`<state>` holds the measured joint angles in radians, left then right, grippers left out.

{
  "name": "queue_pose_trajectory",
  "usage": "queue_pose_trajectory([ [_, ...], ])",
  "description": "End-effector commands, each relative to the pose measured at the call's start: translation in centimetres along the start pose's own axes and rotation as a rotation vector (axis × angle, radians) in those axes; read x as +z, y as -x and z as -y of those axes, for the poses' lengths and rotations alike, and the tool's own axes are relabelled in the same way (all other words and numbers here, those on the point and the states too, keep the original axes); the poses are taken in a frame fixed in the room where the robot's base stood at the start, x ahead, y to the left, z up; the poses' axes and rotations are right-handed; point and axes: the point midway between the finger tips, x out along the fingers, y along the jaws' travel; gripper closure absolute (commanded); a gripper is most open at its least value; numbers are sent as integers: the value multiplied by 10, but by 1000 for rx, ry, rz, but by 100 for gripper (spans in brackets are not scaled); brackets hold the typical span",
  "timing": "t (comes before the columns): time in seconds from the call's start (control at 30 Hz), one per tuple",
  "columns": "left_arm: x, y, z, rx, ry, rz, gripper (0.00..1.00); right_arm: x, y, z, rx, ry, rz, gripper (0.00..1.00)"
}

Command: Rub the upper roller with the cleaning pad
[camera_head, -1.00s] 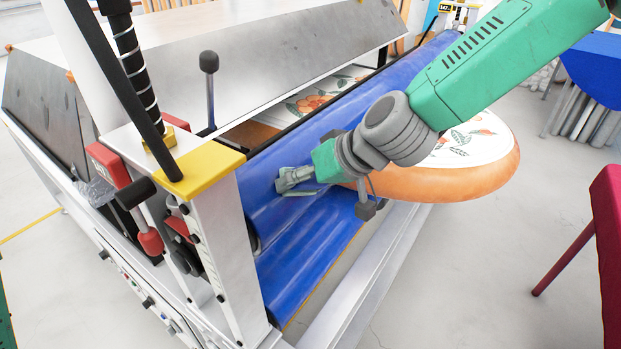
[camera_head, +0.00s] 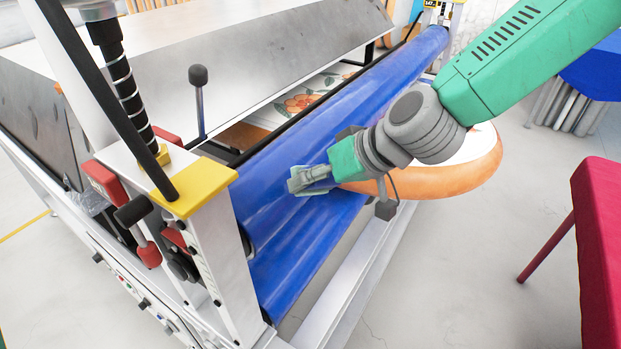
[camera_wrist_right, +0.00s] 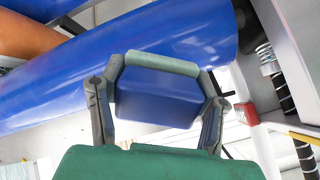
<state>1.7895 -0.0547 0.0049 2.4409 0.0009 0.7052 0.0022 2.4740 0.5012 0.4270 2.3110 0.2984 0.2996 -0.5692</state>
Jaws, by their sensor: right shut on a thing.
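The upper roller (camera_head: 282,158) is a long blue cylinder running from the near frame post to the far right. The lower blue roller (camera_head: 300,255) lies beneath it. My right gripper (camera_head: 308,181) is in front of the upper roller, towards its near end. It is shut on the cleaning pad (camera_wrist_right: 158,97), which looks like a blue block with a grey-green edge in the right wrist view. The pad's far edge overlaps the upper roller (camera_wrist_right: 130,52) in that view; I cannot tell whether they touch. In the head view the pad is mostly hidden by the fingers. My left gripper is not in view.
A yellow-capped post (camera_head: 197,187) with red-and-black levers stands at the near roller end. A grey hood (camera_head: 230,65) rises behind the rollers. A red table (camera_head: 600,230) is at right, with open floor between.

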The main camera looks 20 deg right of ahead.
Motion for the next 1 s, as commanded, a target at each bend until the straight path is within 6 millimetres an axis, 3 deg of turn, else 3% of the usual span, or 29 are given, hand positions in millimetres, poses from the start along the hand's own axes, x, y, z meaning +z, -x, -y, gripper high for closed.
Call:
queue_pose_trajectory([
  [0.23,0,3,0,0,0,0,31,0,3,2,1,2,0,66],
  [0.57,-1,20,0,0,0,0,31,2,30,0,0,1,-1,66],
  [1.0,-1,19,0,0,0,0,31,3,29,1,1,2,-1,66],
])
